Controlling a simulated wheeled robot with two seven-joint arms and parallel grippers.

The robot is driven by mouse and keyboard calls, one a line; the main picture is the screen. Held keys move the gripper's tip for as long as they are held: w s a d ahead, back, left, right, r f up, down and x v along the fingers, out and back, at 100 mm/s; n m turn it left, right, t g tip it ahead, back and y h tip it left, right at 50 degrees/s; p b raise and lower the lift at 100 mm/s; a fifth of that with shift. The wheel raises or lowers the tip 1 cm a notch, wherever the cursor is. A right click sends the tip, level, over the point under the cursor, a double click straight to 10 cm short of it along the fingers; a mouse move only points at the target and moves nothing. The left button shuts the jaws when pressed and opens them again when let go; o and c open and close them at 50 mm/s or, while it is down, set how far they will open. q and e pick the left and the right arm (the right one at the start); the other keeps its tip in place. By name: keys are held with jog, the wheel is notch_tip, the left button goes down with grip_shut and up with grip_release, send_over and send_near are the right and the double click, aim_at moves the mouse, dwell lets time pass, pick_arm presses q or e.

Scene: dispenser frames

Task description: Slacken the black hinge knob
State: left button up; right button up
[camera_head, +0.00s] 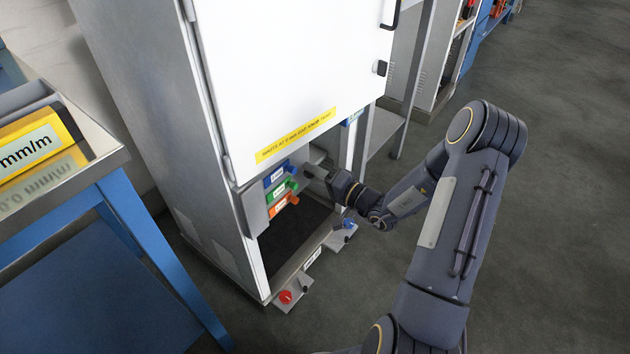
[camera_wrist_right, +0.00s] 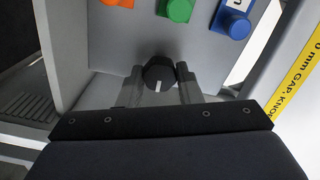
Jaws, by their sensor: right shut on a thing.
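In the right wrist view a black knob (camera_wrist_right: 157,75) with a white mark line sits on a grey panel. My right gripper (camera_wrist_right: 160,82) is shut on it, with one finger on each side. In the head view my right gripper (camera_head: 314,171) reaches from the right into the cabinet's open lower bay, near the coloured knobs. The black knob is not clearly visible there, at or behind the fingers. My left gripper is not in view.
Blue (camera_head: 293,170), green (camera_head: 292,185) and orange (camera_head: 293,200) knobs sit close by inside the bay. The white door (camera_head: 290,80) with a yellow label (camera_head: 295,136) is above. A red knob (camera_head: 285,297) is at the cabinet's foot. A blue bench (camera_head: 150,235) stands at left.

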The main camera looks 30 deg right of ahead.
jog(key=shift+f+n+b, duration=0.15)
jog(key=shift+n+b, duration=0.35)
jog(key=shift+b, duration=0.05)
jog(key=o, duration=1)
jog(key=shift+c, duration=0.2)
jog(key=shift+s, duration=0.1)
jog(key=p+v, duration=0.1)
jog(key=v, duration=0.6)
jog(key=shift+s+d, duration=0.15)
jog(key=shift+s, duration=0.15)
